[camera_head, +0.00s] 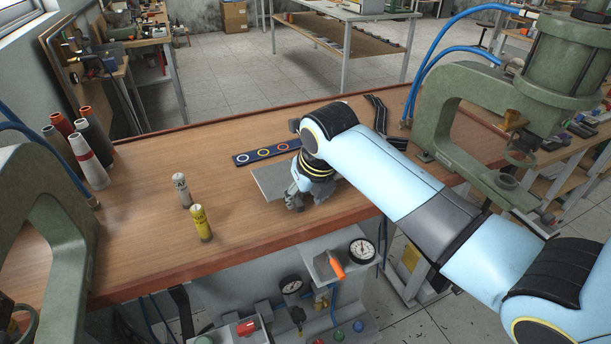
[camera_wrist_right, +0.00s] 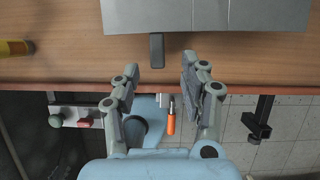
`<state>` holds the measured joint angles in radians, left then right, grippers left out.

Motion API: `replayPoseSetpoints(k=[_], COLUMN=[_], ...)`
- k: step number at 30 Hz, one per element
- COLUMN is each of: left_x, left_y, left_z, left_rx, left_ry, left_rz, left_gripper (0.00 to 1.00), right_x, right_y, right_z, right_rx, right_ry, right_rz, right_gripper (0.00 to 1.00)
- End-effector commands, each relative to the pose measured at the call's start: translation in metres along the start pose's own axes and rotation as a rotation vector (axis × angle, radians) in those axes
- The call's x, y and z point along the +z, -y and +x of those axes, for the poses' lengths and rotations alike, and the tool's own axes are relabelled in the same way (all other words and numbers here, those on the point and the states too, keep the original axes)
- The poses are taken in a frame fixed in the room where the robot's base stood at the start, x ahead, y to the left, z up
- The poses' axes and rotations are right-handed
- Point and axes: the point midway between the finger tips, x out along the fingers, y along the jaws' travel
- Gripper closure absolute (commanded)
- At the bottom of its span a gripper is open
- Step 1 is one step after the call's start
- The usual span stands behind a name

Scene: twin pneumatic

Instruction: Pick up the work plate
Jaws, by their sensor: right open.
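The work plate (camera_head: 270,182) is a flat grey plate lying on the wooden bench, partly hidden behind my right gripper (camera_head: 301,196). In the right wrist view the plate (camera_wrist_right: 215,17) fills the top, and a dark tab (camera_wrist_right: 157,50) sticks out from its edge towards me. My right gripper also shows in the wrist view (camera_wrist_right: 160,66), open and empty. Its fingertips are apart, one to each side of the tab's near end. I cannot tell how high they are above the bench. My left gripper is in neither view.
Green presses stand at the left (camera_head: 45,215) and right (camera_head: 450,120). A dark strip with coloured rings (camera_head: 265,153) lies behind the plate. A grey cylinder (camera_head: 182,190) and a yellow one (camera_head: 200,223) stand left of it. The bench between these and the plate is clear.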

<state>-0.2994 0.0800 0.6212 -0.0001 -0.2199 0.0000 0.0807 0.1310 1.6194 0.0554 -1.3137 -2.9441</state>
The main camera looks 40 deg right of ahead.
Motion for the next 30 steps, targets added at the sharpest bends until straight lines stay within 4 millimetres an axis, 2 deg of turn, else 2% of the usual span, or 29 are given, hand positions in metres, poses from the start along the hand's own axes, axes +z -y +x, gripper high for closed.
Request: replayPoseSetpoints(k=[9,17,27,30], left_x=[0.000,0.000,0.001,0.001], left_y=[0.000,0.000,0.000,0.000], left_z=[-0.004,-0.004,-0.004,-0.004], left_rx=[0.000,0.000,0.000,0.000], left_ry=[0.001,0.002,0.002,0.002], left_rz=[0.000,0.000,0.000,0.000], left_gripper=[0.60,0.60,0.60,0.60], right_x=[0.005,0.005,0.005,0.005], right_y=[-0.003,-0.003,-0.003,-0.003], right_z=[0.040,0.043,0.043,0.043], right_rx=[0.001,0.000,0.000,0.000], right_ry=[-0.001,0.000,0.000,0.000], right_rz=[0.000,0.000,0.000,0.000], right_gripper=[0.56,0.56,0.99,1.00])
